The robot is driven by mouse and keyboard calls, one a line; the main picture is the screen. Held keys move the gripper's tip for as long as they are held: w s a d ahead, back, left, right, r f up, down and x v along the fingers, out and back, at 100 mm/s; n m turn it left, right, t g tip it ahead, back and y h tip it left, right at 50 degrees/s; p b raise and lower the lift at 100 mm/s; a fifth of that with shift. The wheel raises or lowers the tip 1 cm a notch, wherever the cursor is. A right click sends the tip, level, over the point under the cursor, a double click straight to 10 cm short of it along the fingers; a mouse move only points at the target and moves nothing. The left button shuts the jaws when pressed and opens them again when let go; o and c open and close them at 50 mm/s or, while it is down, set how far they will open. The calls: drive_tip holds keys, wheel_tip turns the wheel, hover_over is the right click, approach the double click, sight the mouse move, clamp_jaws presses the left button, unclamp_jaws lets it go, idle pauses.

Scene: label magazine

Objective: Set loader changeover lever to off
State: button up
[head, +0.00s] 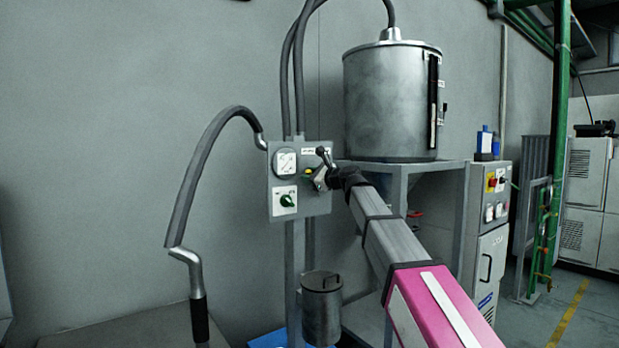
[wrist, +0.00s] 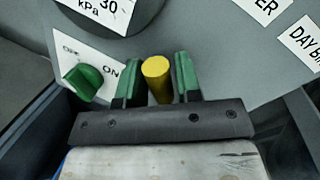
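The grey control panel (head: 300,182) stands on a post by the wall. A yellow cylindrical handle (wrist: 157,76) stands out from it, near labels reading "…ER" (wrist: 264,8) and "DAY BIN" (wrist: 305,38); only a small yellow part (head: 309,172) shows in the head view. The handle's base is hidden behind my gripper. A green rotary switch (wrist: 82,82) marked OFF and ON sits left of my fingers, clear of them; it also shows in the head view (head: 288,200).
A round kPa gauge (wrist: 110,12) is above the switch. Hoses (head: 205,170) run left of the panel, and a metal hopper (head: 390,100) stands on a frame to the right. A lidded canister (head: 321,310) is below the panel.

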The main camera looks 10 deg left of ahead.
clamp_jaws()
drive_tip(key=shift+w+d, duration=0.1)
drive_tip(key=shift+w+d+r+m+t+y, duration=0.25)
drive_tip(key=shift+w+d+m, duration=0.4)
drive_tip(key=shift+m, duration=0.55)
drive_tip(key=shift+w+d+r+m+t+y, duration=0.25)
drive_tip(key=shift+w+d+m, duration=0.35)
drive_tip(key=shift+m, duration=0.6)
drive_tip(key=shift+w+d+r+m+t+y, duration=0.15)
drive_tip(key=shift+w+d+r+m, duration=0.3)
drive_tip(key=shift+w+m, duration=0.55)
drive_tip(key=shift+s+f+m, duration=0.1)
drive_tip(key=shift+s+m, duration=0.1)
drive_tip(key=shift+m, duration=0.1)
drive_tip(key=shift+o, duration=2.1)
unclamp_jaws()
